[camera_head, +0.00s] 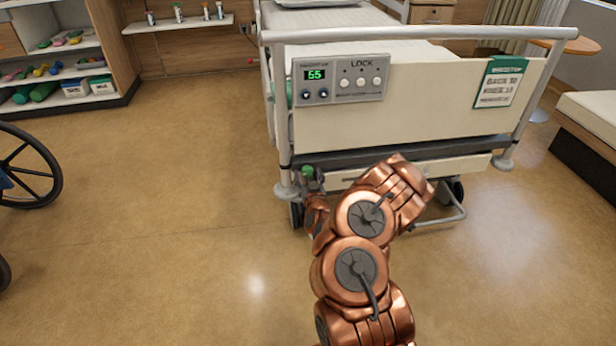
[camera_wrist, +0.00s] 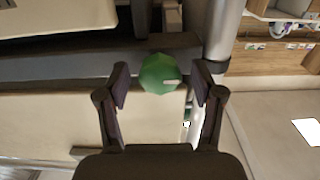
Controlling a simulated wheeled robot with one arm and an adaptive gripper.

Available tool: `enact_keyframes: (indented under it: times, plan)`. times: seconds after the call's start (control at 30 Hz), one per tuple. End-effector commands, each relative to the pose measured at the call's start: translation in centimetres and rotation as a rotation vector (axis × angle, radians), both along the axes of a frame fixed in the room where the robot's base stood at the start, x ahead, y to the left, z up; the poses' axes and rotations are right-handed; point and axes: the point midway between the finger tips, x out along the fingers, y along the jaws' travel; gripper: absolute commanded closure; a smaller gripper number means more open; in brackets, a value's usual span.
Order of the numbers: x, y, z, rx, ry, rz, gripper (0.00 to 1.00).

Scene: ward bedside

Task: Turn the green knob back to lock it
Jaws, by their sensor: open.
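The green knob (camera_head: 307,171) is at the lower left of the bed's foot end, low beside the bed post. In the wrist view the green knob (camera_wrist: 159,73) looks faceted, with a small pale mark at its right side. My gripper (camera_wrist: 160,88) is open, with one finger on each side of the knob. There seems to be a small gap on both sides, but I cannot tell whether either finger touches it. In the head view my gripper (camera_head: 315,184) is small and partly hidden by my arm.
The bed's footboard (camera_head: 430,105) carries a control panel (camera_head: 341,79) reading 55 and a green-topped card (camera_head: 499,83). A bed wheel (camera_head: 296,214) stands below the knob. A wheelchair wheel (camera_head: 25,165) is at the left. The floor between is clear.

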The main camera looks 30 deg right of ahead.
Motion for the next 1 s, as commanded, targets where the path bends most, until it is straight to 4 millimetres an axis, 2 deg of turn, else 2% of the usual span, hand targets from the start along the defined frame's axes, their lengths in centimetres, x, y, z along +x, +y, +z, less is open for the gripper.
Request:
enact_keyframes:
  times: [0.33, 0.9, 1.0]
  plan:
    - [0.13, -0.12, 0.04, 0.001, 0.000, -0.002, 0.33]
    - [0.11, -0.17, 0.06, 0.000, -0.001, -0.003, 0.92]
    - [0.11, -0.17, 0.04, 0.001, -0.002, -0.003, 0.92]
